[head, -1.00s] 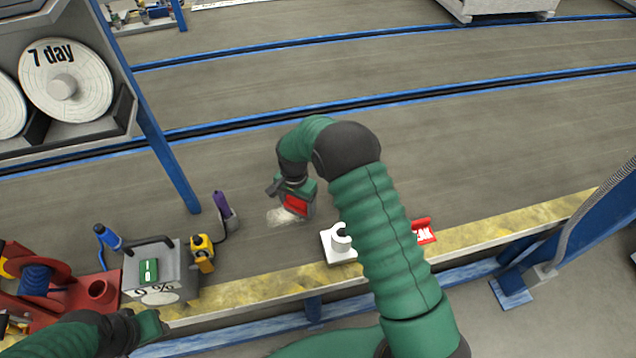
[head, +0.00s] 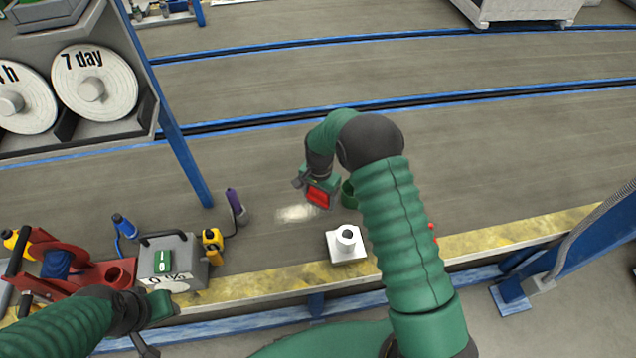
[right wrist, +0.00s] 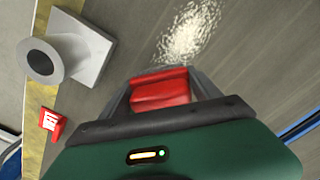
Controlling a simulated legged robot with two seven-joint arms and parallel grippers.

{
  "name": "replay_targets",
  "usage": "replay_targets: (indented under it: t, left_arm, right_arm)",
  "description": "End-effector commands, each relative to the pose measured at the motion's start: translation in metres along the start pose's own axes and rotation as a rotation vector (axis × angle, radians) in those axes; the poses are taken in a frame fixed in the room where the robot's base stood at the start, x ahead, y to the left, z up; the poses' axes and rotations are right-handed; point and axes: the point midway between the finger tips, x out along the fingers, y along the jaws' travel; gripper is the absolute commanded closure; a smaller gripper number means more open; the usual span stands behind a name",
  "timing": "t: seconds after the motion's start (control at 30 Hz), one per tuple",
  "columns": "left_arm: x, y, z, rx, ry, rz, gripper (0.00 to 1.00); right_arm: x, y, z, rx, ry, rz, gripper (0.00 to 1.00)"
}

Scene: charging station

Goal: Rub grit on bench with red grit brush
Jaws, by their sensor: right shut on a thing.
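A pale patch of grit (head: 297,213) lies on the grey bench (head: 265,240); it also shows in the right wrist view (right wrist: 190,32). My right gripper (head: 318,190) is shut on the red grit brush (head: 317,198). In the right wrist view the red brush (right wrist: 160,90) sits between the fingers, beside the near end of the grit. The brush is just right of the patch in the head view; I cannot tell whether it touches the bench. My left gripper (head: 160,308) is at lower left, near the grey box, and its jaws are unclear.
A white block with a round post (head: 346,246) stands near the yellow front edge (head: 480,240). A green cup (head: 349,195) is partly behind my right arm. A grey box (head: 172,262), yellow tool (head: 212,245) and purple-handled tool (head: 236,205) stand left. A blue post (head: 185,155) rises there.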

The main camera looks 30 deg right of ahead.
Motion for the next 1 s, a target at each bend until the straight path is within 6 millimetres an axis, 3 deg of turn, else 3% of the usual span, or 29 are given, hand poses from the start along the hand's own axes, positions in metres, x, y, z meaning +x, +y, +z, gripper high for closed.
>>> replay_targets:
  t: [0.33,1.0]
  left_arm:
    - [-0.029,0.000,-0.007,0.000,0.000,0.000,0.64]
    - [-0.029,0.000,-0.007,0.000,0.000,0.000,0.64]
  right_arm:
    - [-0.033,0.005,-0.006,-0.001,-0.001,-0.001,0.60]
    - [-0.035,0.007,-0.006,-0.018,-0.001,-0.001,0.60]
